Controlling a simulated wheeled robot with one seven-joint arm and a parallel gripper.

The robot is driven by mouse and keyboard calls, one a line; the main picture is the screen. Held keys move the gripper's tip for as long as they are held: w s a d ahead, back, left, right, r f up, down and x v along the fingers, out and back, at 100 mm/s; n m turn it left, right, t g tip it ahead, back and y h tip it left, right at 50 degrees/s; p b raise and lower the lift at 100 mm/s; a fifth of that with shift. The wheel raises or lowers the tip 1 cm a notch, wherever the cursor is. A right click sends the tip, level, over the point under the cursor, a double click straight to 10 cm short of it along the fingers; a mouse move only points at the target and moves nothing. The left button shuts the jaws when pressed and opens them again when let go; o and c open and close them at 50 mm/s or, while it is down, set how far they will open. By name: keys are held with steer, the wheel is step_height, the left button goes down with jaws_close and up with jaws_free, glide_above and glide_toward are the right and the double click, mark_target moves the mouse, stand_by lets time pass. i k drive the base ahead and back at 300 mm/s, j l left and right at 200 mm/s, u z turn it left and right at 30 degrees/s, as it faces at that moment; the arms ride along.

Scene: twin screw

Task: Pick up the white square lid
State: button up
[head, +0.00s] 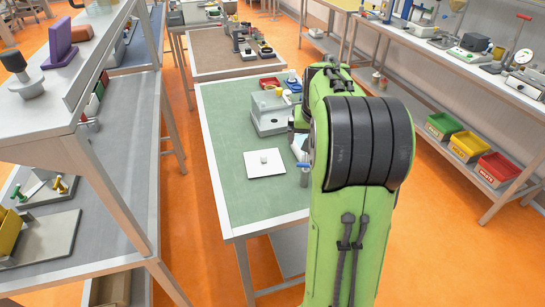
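A white square lid (265,163) with a small pale knob in its middle lies flat on the green-topped table (225,185), near the table's front. It looks free, with nothing touching its visible edges. My green arm with a black ribbed cover stands at the right of the lid and hides the right part of the table. I cannot make out my gripper; it appears hidden behind my arm. Small dark and pale parts show at the arm's left edge, too unclear to name.
A grey box-shaped device (270,122) stands behind the lid, with a red bin (269,83) and small bottles farther back. The table's left side is clear. A grey shelf unit (120,150) stands at the left. Coloured bins (467,146) sit on the right bench's lower shelf.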

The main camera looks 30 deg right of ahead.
mark_target(263, 162)
steer(key=l+u, duration=0.75)
steer(key=k+l+u, duration=0.1)
steer(key=l+u, duration=0.3)
steer(key=k+l+u, duration=0.15)
steer(key=l+u, duration=0.25)
